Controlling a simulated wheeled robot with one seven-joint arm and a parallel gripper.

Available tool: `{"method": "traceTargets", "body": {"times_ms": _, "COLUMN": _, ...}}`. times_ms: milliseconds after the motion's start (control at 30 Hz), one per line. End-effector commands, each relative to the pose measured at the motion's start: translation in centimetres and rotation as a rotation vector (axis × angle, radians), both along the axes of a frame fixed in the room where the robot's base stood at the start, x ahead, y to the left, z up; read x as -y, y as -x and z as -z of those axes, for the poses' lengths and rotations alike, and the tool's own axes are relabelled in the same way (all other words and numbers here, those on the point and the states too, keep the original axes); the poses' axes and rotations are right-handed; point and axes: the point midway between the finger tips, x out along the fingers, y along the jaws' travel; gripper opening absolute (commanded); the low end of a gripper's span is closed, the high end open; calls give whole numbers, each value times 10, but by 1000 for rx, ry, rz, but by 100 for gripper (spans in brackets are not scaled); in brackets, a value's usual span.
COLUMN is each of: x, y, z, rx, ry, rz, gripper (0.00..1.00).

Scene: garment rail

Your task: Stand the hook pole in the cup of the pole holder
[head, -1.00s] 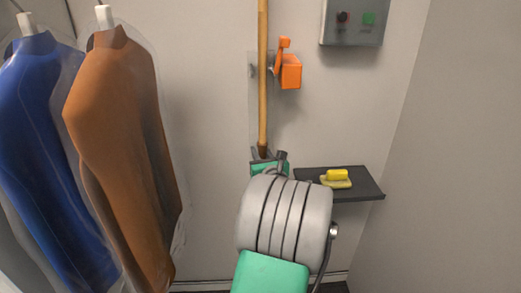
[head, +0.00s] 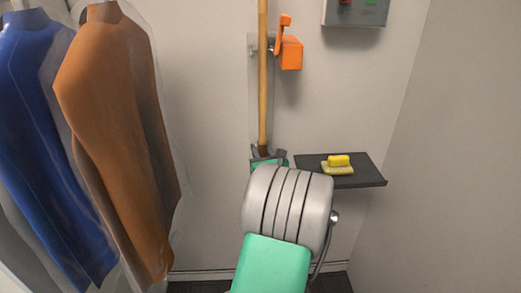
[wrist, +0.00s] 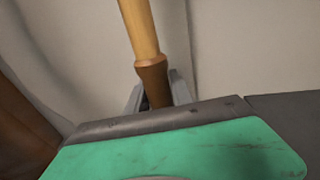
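The hook pole (head: 262,90) is a pale wooden rod with a dark brown lower part; it stands upright by the back wall. Its top is out of view. The pole holder (head: 291,53) shows as a pale wall plate with an orange block and lever beside the pole. Its cup is hidden behind my arm and gripper. My gripper (head: 269,154) is low on the pole, its fingers spread on either side with a gap on the right. In the wrist view the brown part (wrist: 153,80) stands between the grey fingers (wrist: 158,92). The pole's bottom end is hidden.
A dark shelf (head: 366,175) with a yellow sponge-like item (head: 338,163) juts out just right of my gripper. A control box (head: 355,11) is on the wall above. Brown (head: 112,130) and blue (head: 45,140) bagged garments hang at left. Bare wall lies between garments and pole.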

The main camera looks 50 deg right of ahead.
Motion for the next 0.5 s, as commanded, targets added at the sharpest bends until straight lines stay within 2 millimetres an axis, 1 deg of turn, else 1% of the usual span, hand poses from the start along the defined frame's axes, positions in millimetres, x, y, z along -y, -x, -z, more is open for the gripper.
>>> {"method": "traceTargets", "body": {"times_ms": 33, "x": 0, "y": 0, "z": -1, "rx": 0, "ry": 1, "rz": 0, "gripper": 32}}
{"method": "traceTargets", "body": {"times_ms": 267, "x": 0, "y": 0, "z": 0, "rx": 0, "ry": 0, "rz": 0, "gripper": 50}}
{"method": "traceTargets", "body": {"times_ms": 500, "x": -1, "y": 1, "z": 1, "rx": -2, "ry": -3, "rz": 0, "gripper": 51}}
